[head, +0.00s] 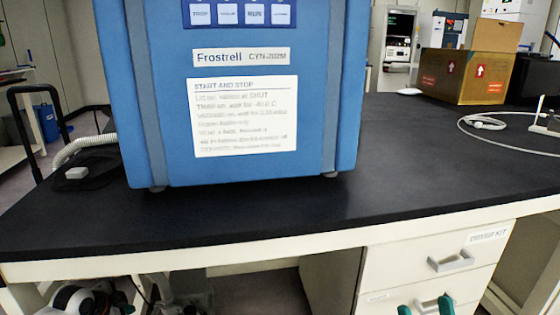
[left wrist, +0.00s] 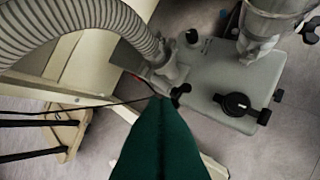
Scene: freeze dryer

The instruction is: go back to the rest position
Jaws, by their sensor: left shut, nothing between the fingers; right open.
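My left gripper (left wrist: 160,100) shows in the left wrist view as dark green fingers pressed together with nothing between them. It points down over the floor near a grey pump unit. I cannot make out its fingers in the head view. My right gripper (head: 425,306) shows at the bottom edge of the head view as two teal fingertips held apart. It is open and empty, in front of the lower drawer handle in the picture; whether it touches the drawer I cannot tell. The blue freeze dryer (head: 245,100) stands upright on the black bench top.
The black bench top (head: 300,217) is clear in front of the dryer. White drawers (head: 400,262) lie below it. A cardboard box (head: 468,72) and a white cable (head: 485,123) are at right. In the left wrist view a ribbed hose (left wrist: 85,28) meets the pump (left wrist: 228,85).

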